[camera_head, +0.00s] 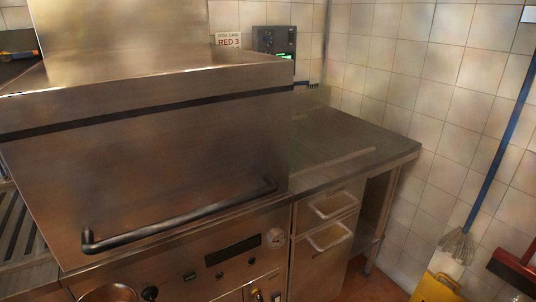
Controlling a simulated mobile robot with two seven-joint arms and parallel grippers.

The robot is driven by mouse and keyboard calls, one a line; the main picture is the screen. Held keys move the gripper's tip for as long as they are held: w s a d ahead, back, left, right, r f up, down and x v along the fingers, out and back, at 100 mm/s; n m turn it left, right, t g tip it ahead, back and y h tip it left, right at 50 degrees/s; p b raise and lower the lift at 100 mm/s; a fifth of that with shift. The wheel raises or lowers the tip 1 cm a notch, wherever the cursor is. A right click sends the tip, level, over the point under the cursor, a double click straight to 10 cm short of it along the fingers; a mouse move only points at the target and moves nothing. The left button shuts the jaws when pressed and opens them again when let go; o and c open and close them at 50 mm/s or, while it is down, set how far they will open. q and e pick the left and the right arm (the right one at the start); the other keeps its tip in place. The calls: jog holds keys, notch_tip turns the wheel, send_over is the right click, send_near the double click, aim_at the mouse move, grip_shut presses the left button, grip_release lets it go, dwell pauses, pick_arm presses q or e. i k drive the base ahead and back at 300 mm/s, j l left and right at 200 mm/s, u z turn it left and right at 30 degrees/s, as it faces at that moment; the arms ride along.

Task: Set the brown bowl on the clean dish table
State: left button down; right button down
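A brown, round-rimmed thing (108,293), which looks like the brown bowl, shows at the bottom edge left of centre. Most of it is cut off by the frame, and I cannot tell what holds or supports it. A steel table (350,140) stands to the right of the large steel hood machine, against the tiled wall; it looks like the clean dish table. Its visible top is bare. Neither of my grippers is in view.
The closed hood machine (150,150) with a dark bar handle (180,216) fills the left and middle. Two drawers (330,220) sit under the table. A mop (457,243), a red broom (514,270) and a yellow object (436,288) stand at the right.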

aim_at(296, 149)
jog(key=i+l+z, duration=0.15)
jog(key=l, duration=0.2)
jog(key=i+l+z, duration=0.1)
jog(key=l, duration=0.2)
jog(key=i+l+z, duration=0.15)
jog(key=l, duration=0.2)
jog(key=i+l+z, duration=0.1)
jog(key=l, duration=0.2)
